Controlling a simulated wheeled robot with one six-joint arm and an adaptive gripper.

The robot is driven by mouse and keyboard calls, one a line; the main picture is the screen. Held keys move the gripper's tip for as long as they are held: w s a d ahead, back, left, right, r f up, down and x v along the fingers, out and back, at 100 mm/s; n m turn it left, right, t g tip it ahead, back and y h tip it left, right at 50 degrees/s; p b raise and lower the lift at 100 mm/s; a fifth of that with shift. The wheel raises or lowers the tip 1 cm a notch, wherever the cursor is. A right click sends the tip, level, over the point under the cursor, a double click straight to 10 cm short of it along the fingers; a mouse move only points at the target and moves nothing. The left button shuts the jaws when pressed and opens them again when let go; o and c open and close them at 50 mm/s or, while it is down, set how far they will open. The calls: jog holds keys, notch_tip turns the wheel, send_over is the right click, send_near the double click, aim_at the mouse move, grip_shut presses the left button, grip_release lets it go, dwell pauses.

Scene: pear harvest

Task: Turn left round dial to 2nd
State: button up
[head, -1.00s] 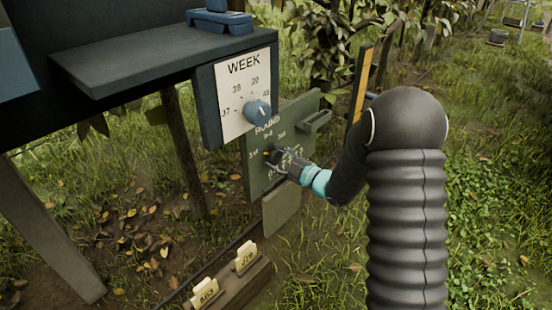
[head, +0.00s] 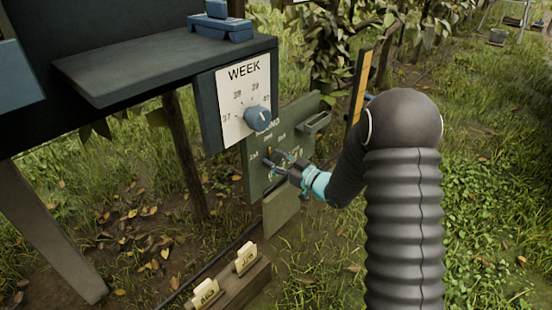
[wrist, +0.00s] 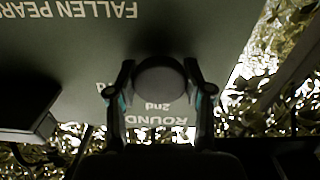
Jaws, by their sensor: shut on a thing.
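The round dial (wrist: 160,76) is a dark round knob on the green board (wrist: 75,55), which reads upside down in the wrist view. My gripper (wrist: 159,82) is shut on this dial, with one finger on each side of it. The label "ROUND" and the mark "2nd" show just below the dial in that view. In the head view my gripper (head: 279,162) covers the dial and part of its scale on the green board (head: 256,184). I cannot tell clearly which mark the dial points to.
A white "WEEK" panel (head: 238,87) with a blue dial (head: 258,118) stands just above and left of my gripper. A dark shelf (head: 150,62) juts out at the upper left. A wooden block with label cards (head: 246,257) lies below. Grass is open at the right.

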jog(key=shift+m, duration=0.5)
jog(key=o, duration=1.1)
jog(key=shift+o, duration=0.2)
jog(key=v, duration=1.2)
